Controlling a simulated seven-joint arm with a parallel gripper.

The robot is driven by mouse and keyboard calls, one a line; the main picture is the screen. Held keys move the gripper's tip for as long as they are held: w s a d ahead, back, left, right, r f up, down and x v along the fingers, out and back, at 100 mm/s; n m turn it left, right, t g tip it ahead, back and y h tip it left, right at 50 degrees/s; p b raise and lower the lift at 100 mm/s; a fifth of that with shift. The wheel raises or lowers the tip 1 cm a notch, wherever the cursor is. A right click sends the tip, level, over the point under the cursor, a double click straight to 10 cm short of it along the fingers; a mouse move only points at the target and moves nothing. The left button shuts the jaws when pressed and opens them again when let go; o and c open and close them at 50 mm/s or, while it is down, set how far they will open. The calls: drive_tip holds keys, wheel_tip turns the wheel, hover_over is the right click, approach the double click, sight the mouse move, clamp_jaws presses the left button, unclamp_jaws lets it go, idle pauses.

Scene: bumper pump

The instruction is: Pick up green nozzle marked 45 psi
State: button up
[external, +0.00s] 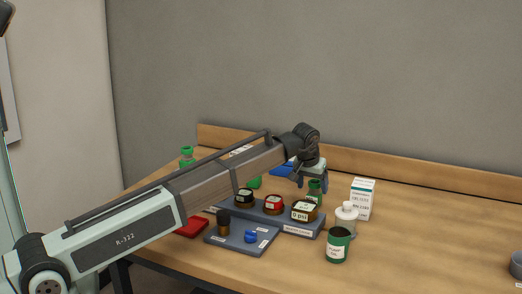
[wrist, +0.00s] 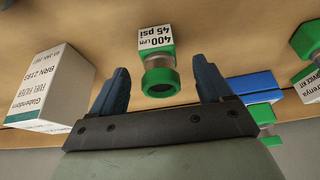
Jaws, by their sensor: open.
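The green nozzle (wrist: 160,75) has a white label reading 400 LPM and 45 psi, with a green ring-like end facing the wrist camera. In the external view the green nozzle (external: 314,191) stands behind the right end of the blue-grey tray, just under my gripper (external: 312,181). In the wrist view my gripper (wrist: 161,68) is open, with one blue finger on each side of the nozzle and visible gaps to both. The external view does not clearly show how far down the fingers reach.
A white fuel filter box (wrist: 48,90) stands beside the left finger in the wrist view. A blue box (wrist: 250,86) is close to the right finger. The tray (external: 286,228) holds several jars. A white bottle (external: 346,219) and a green can (external: 338,247) stand nearby.

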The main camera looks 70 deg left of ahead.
sight(314, 193)
drive_tip(key=shift+x, duration=2.65)
drive_tip(key=shift+w, duration=0.15)
drive_tip(key=c, duration=1.2)
drive_tip(key=shift+r, duration=0.1)
